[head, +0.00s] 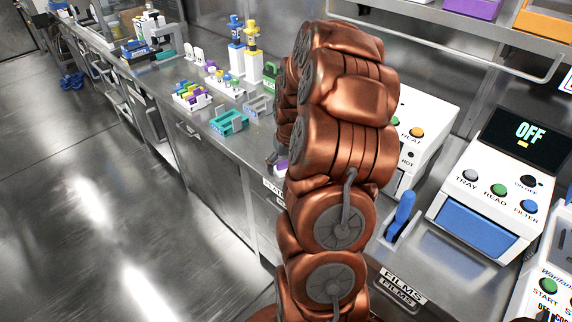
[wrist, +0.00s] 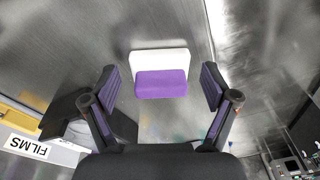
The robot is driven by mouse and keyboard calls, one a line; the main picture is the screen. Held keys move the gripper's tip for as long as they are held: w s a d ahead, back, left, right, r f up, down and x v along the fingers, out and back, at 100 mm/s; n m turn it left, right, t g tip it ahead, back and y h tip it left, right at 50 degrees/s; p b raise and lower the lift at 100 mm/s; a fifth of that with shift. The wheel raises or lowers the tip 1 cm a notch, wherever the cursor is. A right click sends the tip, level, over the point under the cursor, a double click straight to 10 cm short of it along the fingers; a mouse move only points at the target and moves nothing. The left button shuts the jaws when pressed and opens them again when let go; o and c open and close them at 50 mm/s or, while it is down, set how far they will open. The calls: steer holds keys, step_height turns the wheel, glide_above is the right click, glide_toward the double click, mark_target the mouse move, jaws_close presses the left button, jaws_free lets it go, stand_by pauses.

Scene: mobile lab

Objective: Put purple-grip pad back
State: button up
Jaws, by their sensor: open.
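The purple-grip pad shows in the wrist view as a white block with a purple grip (wrist: 161,84) on its near side. It lies on a bare steel surface, roughly centred ahead of the jaws. My gripper (wrist: 158,76) is open, one finger on each side of the pad with gaps on both sides. The fingers do not touch it. In the head view my copper arm hides most of the gripper, and only a small purple patch (head: 282,165) shows beside it, perhaps part of the pad. I cannot make out the pad's place of return.
A FILMS label (wrist: 27,147) is at the lower left of the wrist view. On the bench are a teal rack (head: 229,122), a rack of coloured caps (head: 192,97) and blue and yellow bottles (head: 252,53). A device reading OFF (head: 490,195) stands right.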

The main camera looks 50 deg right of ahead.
steer(key=shift+r, duration=0.1)
step_height(320, 180, up, 11)
steer(key=s+b, duration=0.1)
steer(key=b, duration=0.1)
steer(key=s+a+r+n, duration=0.2)
steer(key=a, duration=1)
steer(key=s+a+n+g, duration=0.1)
steer(key=s+a, duration=0.3)
steer(key=a, duration=0.6)
steer(key=s+a+f+n+g, duration=0.1)
steer(key=s+a, duration=0.4)
steer(key=s, duration=0.3)
steer(key=s+a+f+g, duration=0.1)
steer(key=s+a, duration=0.4)
steer(key=s, duration=0.3)
steer(key=shift+s+f+n, duration=0.2)
steer(key=shift+n, duration=0.2)
step_height(320, 180, up, 6)
steer(key=p, duration=0.5)
steer(key=shift+f, duration=0.15)
